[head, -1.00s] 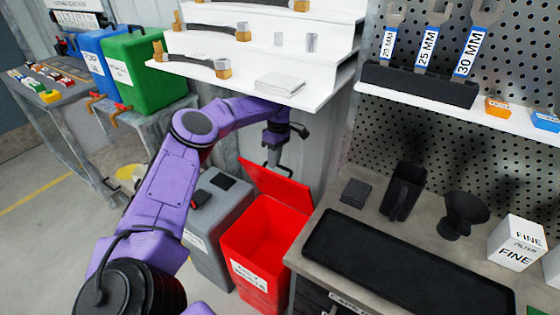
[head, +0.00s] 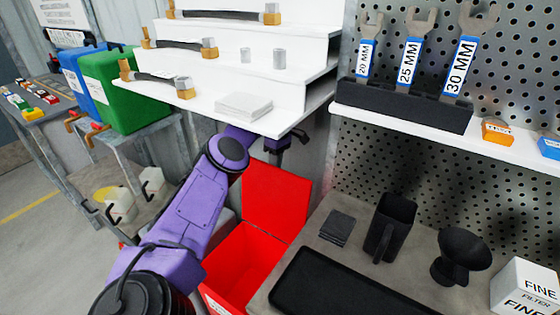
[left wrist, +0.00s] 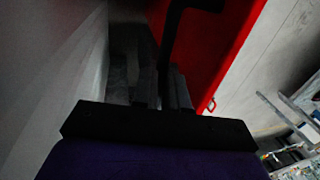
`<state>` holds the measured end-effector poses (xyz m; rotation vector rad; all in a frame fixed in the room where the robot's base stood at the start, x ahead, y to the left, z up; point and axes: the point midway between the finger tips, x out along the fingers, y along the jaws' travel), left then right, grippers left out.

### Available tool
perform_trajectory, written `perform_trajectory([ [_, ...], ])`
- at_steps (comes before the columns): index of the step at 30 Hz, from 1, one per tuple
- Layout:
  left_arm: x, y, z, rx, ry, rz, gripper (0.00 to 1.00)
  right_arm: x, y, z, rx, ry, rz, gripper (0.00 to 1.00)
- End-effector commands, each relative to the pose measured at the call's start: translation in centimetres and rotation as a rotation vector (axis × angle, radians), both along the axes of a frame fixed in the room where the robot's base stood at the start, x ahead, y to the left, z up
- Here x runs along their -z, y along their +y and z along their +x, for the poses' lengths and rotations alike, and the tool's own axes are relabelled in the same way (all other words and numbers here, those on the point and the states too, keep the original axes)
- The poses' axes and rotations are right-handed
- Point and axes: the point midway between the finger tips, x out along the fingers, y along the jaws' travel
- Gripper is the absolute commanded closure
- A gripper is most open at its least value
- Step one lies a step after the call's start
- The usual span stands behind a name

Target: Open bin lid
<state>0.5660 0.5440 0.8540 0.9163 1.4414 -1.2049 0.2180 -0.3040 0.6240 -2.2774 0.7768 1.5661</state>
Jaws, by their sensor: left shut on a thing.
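The red bin (head: 245,258) stands on the floor left of the workbench, with its inside showing. Its red lid (head: 275,202) stands raised, nearly upright, at the bin's back edge. My left gripper (head: 279,152) is at the lid's top edge, under the white shelf, and its fingertips are hidden there. In the left wrist view the dark fingers (left wrist: 162,88) are close together beside the red lid (left wrist: 215,45). The gripper is shut on the lid, though the exact contact is too dark to see. My right gripper is not in view.
White stepped shelves (head: 250,110) overhang my left forearm and gripper. A workbench (head: 322,218) with a black tray (head: 350,285) and black scoop (head: 392,225) is right of the bin. Green (head: 130,90) and blue (head: 83,72) bins stand at the left.

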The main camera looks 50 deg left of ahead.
Motion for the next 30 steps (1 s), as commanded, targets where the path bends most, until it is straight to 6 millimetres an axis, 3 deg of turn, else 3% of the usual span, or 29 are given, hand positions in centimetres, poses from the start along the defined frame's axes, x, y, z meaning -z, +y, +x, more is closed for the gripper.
perform_trajectory([
  [1, 0.9, 0.1, -0.1, 0.003, 0.009, 0.006, 1.0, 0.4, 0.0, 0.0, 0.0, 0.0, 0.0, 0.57],
  [17, 0.6, -0.5, 0.9, 0.021, 0.0, 0.014, 1.0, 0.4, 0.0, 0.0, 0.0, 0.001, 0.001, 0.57],
  [18, 0.6, -0.5, 1.0, 0.021, 0.0, 0.013, 0.84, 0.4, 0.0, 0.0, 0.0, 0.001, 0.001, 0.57],
  [20, 0.6, -0.5, 1.0, 0.02, 0.0, 0.012, 0.65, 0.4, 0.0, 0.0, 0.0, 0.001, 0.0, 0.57],
  [21, 0.6, -0.5, 0.9, 0.019, 0.001, 0.011, 0.62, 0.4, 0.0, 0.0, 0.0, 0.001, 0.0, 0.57],
  [30, 0.4, -0.2, 0.6, 0.013, 0.0, 0.008, 0.62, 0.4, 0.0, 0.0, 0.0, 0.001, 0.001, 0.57],
])
